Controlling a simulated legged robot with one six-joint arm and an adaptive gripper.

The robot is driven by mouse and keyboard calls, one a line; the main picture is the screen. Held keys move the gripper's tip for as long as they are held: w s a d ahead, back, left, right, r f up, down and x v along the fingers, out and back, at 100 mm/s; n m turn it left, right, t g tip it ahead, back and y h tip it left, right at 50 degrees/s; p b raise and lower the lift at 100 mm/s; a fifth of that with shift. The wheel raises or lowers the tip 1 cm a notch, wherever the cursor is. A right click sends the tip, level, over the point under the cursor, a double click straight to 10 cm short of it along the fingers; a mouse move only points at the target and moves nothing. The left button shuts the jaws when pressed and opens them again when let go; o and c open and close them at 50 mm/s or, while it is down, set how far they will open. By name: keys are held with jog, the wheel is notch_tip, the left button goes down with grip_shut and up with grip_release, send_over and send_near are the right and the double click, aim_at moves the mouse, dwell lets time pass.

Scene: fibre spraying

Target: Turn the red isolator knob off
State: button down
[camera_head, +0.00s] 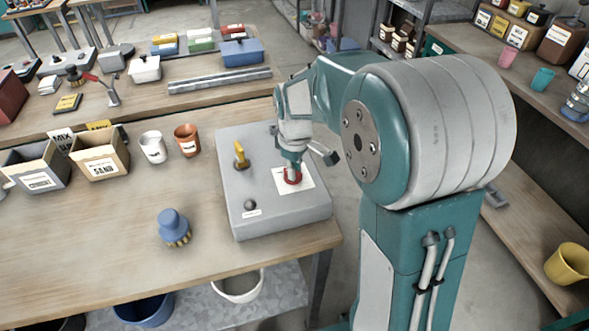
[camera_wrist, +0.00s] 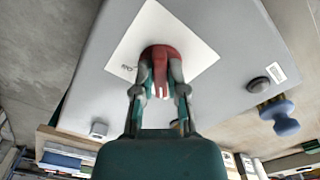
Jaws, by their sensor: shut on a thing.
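The red isolator knob (camera_head: 292,177) sits on a white square plate (camera_head: 306,182) on top of a grey control box (camera_head: 268,215). In the wrist view the red knob (camera_wrist: 161,68) lies between the two fingers, with pale marks on its near face. My gripper (camera_head: 291,165) points down onto the knob from above; in the wrist view my gripper (camera_wrist: 161,92) is shut on it. The white plate (camera_wrist: 190,45) carries small dark lettering left of the knob, only partly readable. The knob's lower part is hidden by the fingers.
The box also holds a yellow lever (camera_head: 240,156) and a dark round button (camera_head: 250,204). White (camera_head: 153,147) and orange (camera_head: 187,140) cups and labelled bins (camera_head: 101,157) stand behind.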

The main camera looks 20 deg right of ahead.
jog(key=c, duration=0.7)
grip_release()
jog(key=shift+w+a, duration=0.1)
jog(key=shift+r, duration=5.95)
jog(key=s+m+t, duration=0.2)
jog(key=s, duration=0.5)
jog(key=s+m+t, duration=0.1)
jog(key=s+m, duration=0.2)
jog(key=s, duration=0.3)
jog(key=s+m+t, duration=0.2)
jog(key=s+m, duration=0.1)
jog(key=s, duration=0.4)
jog(key=shift+s+a+r+t, duration=0.15)
jog(key=shift+s+t, duration=0.15)
jog(key=shift+s, duration=0.05)
